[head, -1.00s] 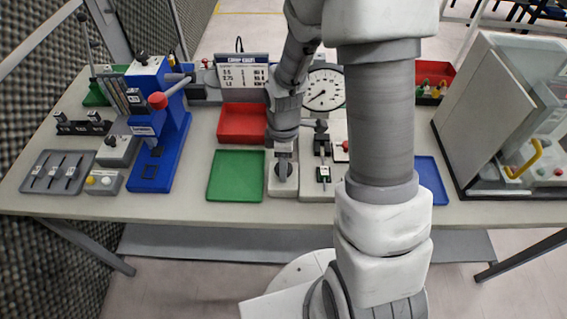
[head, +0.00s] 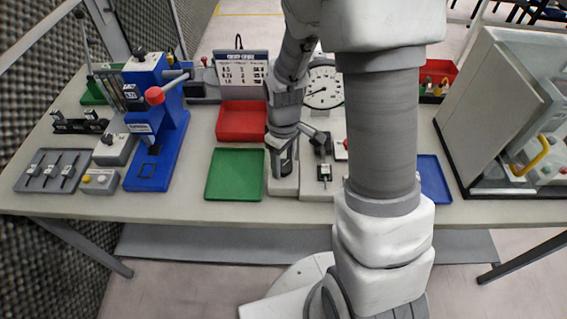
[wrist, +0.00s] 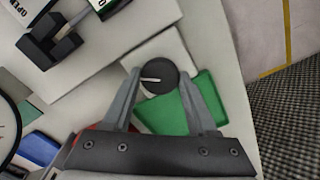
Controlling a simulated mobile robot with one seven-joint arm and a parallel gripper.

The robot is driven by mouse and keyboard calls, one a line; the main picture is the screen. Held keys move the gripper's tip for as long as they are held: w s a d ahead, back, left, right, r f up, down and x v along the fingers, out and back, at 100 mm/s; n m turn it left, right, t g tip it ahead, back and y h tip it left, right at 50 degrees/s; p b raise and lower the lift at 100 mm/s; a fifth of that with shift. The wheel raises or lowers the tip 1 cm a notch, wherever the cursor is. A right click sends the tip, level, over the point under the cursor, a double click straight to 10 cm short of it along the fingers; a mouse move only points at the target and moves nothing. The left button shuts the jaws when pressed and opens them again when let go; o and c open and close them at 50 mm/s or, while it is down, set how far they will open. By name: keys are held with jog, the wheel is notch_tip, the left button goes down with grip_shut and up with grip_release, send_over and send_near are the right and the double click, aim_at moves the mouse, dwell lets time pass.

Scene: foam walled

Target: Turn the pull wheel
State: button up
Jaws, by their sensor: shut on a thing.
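The pull wheel (wrist: 158,76) is a dark round knob with a white mark, on a pale base block (head: 283,187) at the table's front middle. In the wrist view its top shows between my fingertips. My gripper (wrist: 160,77) is shut on the wheel, with one finger on each side of it. In the head view my gripper (head: 284,166) reaches down from above and largely hides the wheel. A round white gauge (head: 322,88) stands behind, partly covered by my arm.
A green tray (head: 235,176) lies left of the base, with a red tray (head: 241,121) behind it. A pale block with a dark lever mount (head: 323,172) stands close on the right. A blue press (head: 157,130) is farther left, and a blue tray (head: 434,180) lies right.

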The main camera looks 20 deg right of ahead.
aim_at(283, 166)
jog(key=m, duration=0.5)
jog(key=shift+m+b, duration=0.3)
jog(key=shift+b, duration=0.1)
jog(key=m, duration=0.5)
jog(key=shift+m, duration=0.4)
jog(key=o, duration=1.4)
jog(key=shift+c, duration=0.2)
notch_tip(283, 166, up, 18)
jog(key=p, duration=0.2)
jog(key=shift+f, duration=0.25)
